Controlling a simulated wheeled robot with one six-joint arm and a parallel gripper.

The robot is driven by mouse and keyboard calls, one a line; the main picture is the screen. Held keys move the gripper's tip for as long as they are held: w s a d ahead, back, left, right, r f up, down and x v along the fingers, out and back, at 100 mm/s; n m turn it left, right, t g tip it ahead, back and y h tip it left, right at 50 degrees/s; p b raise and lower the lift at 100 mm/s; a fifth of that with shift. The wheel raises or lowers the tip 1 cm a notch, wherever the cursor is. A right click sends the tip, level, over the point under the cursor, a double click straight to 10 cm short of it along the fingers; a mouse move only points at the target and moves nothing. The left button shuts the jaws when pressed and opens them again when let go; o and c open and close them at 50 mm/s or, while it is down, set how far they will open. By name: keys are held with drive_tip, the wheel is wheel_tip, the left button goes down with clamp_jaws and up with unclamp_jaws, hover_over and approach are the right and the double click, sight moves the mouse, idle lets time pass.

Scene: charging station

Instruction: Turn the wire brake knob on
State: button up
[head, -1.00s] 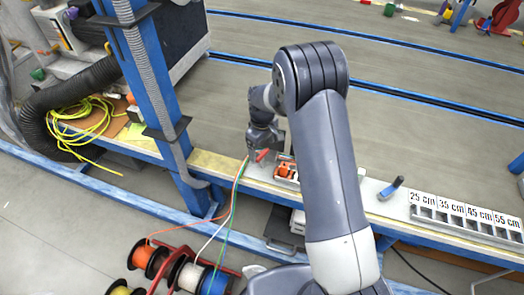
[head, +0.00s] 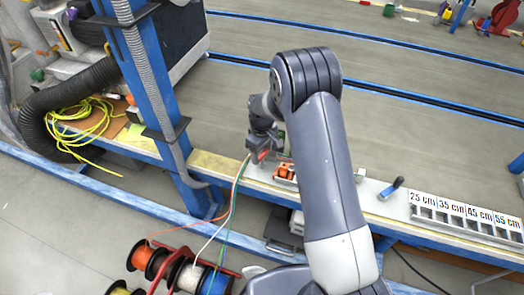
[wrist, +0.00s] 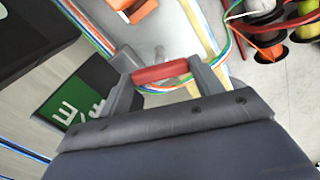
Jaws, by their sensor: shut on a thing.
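The red wire brake knob (wrist: 161,73) lies crosswise between the two grey fingers of my gripper (wrist: 160,78) in the wrist view. The gripper is shut on it. In the head view, my gripper (head: 261,148) is at the bench's front edge, with a little of the red knob (head: 263,156) showing at its tip. The orange, white and green wires (head: 237,185) run up from the floor to the bench beside the gripper. They also pass close to the knob in the wrist view (wrist: 213,62). The knob's mount is mostly hidden.
Wire spools (head: 188,275) stand on the floor in front. An orange device (head: 284,171) sits just right of my gripper. Farther right are a blue-handled tool (head: 392,187) and a labelled length rack (head: 466,215). A blue post (head: 150,90) rises to the left.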

drive_tip(key=shift+c, duration=0.8)
drive_tip(key=shift+m, duration=0.3)
drive_tip(key=m+b, duration=0.1)
drive_tip(key=m, duration=0.8)
drive_tip(key=shift+m, duration=0.4)
drive_tip(key=shift+m+b, duration=0.35)
drive_tip(key=shift+m, duration=1.55)
drive_tip(key=o, duration=1)
